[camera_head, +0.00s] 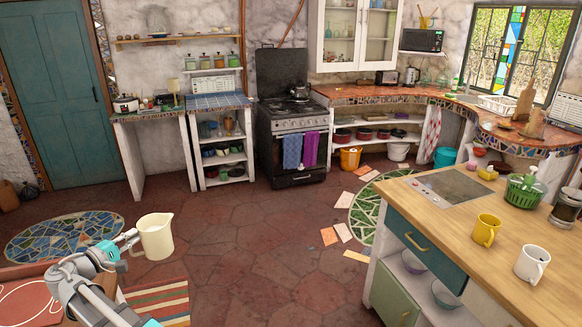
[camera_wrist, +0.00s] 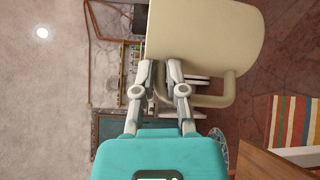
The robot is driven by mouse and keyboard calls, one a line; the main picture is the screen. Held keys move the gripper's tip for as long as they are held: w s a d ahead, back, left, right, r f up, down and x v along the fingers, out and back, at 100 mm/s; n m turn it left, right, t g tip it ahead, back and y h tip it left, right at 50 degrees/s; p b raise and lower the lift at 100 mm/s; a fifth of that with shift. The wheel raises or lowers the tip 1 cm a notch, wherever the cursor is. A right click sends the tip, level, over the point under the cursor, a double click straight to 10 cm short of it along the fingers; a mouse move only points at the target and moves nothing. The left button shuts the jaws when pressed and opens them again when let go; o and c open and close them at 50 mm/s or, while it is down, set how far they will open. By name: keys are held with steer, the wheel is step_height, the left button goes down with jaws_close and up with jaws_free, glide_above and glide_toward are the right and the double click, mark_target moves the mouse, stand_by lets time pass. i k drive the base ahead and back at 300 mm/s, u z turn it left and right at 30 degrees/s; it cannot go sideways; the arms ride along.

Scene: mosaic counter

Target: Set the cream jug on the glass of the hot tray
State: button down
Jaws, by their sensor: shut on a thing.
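The cream jug (camera_head: 156,238) is held upright in the air at the lower left of the head view, with the floor behind it. My gripper (camera_head: 130,240) is shut on it from its left side. In the wrist view the jug (camera_wrist: 205,35) fills the upper middle, and my gripper's fingers (camera_wrist: 160,78) are at its handle (camera_wrist: 226,92). The exact contact is partly hidden. The hot tray (camera_head: 452,186), a metal plate with a dark glass panel, lies on the wooden island top at the right, well apart from the jug. Its glass looks bare.
On the island top (camera_head: 450,225) stand a yellow mug (camera_head: 486,229), a white mug (camera_head: 532,264), a green basket (camera_head: 523,191) and a French press (camera_head: 566,208). A sponge (camera_head: 487,174) lies behind the tray. Open tiled floor separates jug and island.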

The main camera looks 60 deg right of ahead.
mark_target(451, 190)
steer(key=z, duration=0.4)
steer(key=i, duration=0.2)
steer(key=z, duration=2.65)
